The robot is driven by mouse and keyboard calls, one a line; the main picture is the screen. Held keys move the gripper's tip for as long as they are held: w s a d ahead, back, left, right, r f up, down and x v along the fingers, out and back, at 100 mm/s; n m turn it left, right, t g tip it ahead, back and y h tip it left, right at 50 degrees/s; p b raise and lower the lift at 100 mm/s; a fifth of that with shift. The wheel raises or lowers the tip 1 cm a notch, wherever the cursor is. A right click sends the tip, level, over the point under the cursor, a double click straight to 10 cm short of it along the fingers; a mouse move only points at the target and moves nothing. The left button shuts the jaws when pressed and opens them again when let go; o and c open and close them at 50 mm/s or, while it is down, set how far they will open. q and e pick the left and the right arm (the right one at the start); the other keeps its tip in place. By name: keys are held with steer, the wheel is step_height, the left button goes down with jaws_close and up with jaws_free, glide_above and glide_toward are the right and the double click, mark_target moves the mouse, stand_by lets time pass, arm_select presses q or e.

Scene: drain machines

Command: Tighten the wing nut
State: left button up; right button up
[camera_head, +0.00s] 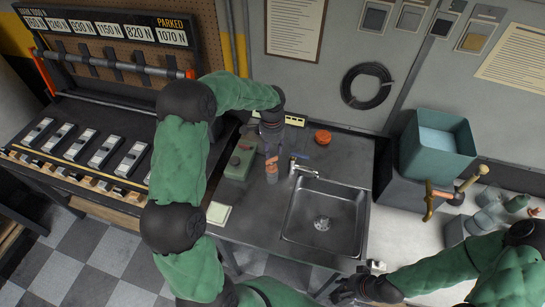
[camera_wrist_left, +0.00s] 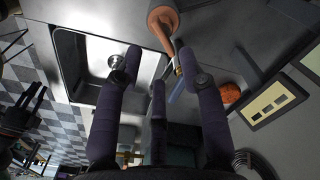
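I cannot make out the wing nut for certain in either view. A bottle-like item with an orange-brown top (camera_head: 271,174) stands on the counter left of the sink. An orange-brown part with a copper neck (camera_wrist_left: 162,22) shows at the top of the left wrist view. My left gripper (camera_head: 268,130) is over the back of the counter, behind the bottle-like item. In the left wrist view its dark fingers (camera_wrist_left: 167,72) are spread, with nothing held between them. My right gripper (camera_head: 347,290) is low in front of the sink; whether it is open is unclear.
The counter (camera_head: 256,224) holds a sink (camera_head: 325,215), a faucet (camera_head: 302,170), a green box (camera_head: 240,158) and an orange round container (camera_head: 323,136). A teal bin (camera_head: 435,145) and brass pipes (camera_head: 430,203) are at right.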

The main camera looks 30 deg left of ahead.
mark_target(272, 159)
arm_select(q)
step_height(272, 159, down, 6)
steer(key=shift+w+f, duration=0.1)
steer(key=shift+w, duration=0.05)
stand_by(0.3)
jaws_close()
